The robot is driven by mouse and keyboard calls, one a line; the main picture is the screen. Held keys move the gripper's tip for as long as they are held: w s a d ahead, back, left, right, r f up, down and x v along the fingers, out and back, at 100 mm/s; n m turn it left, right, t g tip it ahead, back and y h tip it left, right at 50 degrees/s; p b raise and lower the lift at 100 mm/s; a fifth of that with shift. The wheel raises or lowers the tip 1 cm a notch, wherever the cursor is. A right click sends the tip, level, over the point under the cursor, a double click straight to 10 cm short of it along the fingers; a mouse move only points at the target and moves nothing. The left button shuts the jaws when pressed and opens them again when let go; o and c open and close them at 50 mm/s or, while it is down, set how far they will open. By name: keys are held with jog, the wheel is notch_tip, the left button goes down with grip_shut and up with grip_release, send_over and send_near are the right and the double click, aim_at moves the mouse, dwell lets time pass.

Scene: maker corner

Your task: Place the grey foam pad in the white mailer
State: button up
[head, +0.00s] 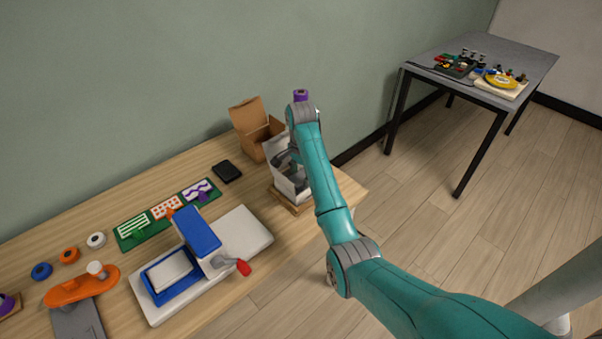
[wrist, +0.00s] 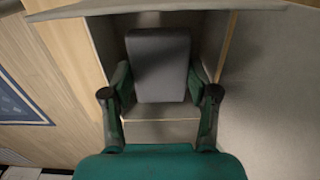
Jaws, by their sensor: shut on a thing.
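The grey foam pad (wrist: 160,65) is between the fingers of my gripper (wrist: 160,82), which is shut on it by its two sides. The white mailer (wrist: 160,132) is an open box around the pad and fingertips; its walls show on both sides and its flap stands at the top of the wrist view. In the head view the mailer (head: 288,187) stands near the table's right end, with my gripper (head: 285,157) at its opening. The pad is hidden there. I cannot tell whether the pad touches the mailer's floor.
An open brown cardboard box (head: 254,131) stands just behind the mailer. A black phone-like slab (head: 227,171) lies to its left. A white and blue press (head: 200,238) takes up the middle of the table. A grey side table (head: 520,62) holds several items.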

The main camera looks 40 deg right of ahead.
jog(key=shift+f, duration=0.6)
jog(key=o, duration=0.5)
jog(key=shift+c, duration=0.2)
